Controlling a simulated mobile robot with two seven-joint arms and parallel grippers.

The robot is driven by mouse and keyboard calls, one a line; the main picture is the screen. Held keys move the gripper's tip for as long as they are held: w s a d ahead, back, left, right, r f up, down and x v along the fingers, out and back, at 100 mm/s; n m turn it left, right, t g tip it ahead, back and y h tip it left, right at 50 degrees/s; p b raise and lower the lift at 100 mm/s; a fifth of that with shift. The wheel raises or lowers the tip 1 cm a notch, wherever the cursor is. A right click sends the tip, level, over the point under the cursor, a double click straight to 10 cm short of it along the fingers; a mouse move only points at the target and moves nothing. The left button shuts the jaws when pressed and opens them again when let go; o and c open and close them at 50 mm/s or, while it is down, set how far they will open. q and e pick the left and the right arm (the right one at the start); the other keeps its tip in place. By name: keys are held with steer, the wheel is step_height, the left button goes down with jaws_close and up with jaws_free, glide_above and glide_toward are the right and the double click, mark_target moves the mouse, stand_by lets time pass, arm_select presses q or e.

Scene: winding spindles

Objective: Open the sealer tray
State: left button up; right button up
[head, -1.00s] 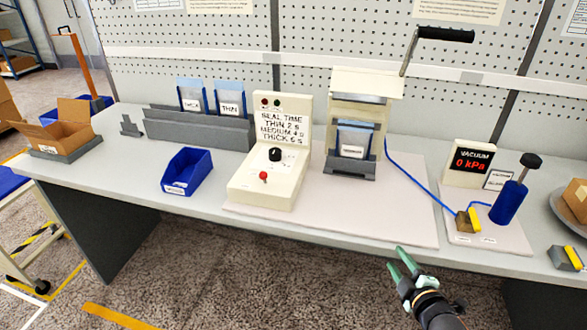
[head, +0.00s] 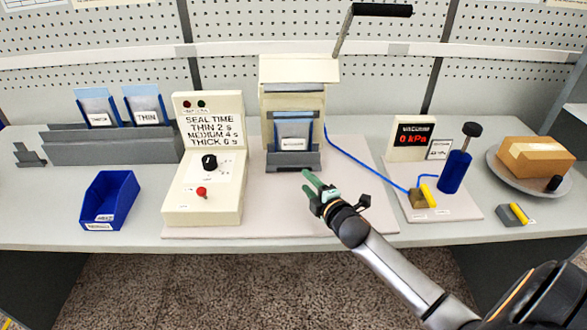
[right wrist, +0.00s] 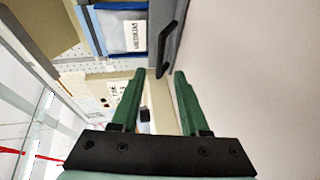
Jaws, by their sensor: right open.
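The sealer (head: 298,72) is a cream press with a black-gripped lever raised at its top. Its grey tray (head: 293,160) sits at the front below the press, with a blue-edged pouch labelled MEDIUM (head: 293,130) upright in it. In the right wrist view a dark bar handle (right wrist: 168,47) stands out from the grey tray face (right wrist: 187,32). My right gripper (head: 309,182) is open and empty, just in front of the tray. Its green fingertips (right wrist: 160,73) lie on either side of the handle's near end, seemingly just short of it. My left gripper is out of view.
A control box (head: 205,165) with a dial and red button stands left of the sealer. A blue bin (head: 110,200) lies further left. A blue hose runs right to the vacuum unit (head: 411,138) and blue pump (head: 455,172). The pale mat (head: 270,215) before the tray is clear.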

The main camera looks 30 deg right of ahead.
mark_target(295, 170)
steer(key=x, duration=0.9)
jaws_close()
stand_by(1.4)
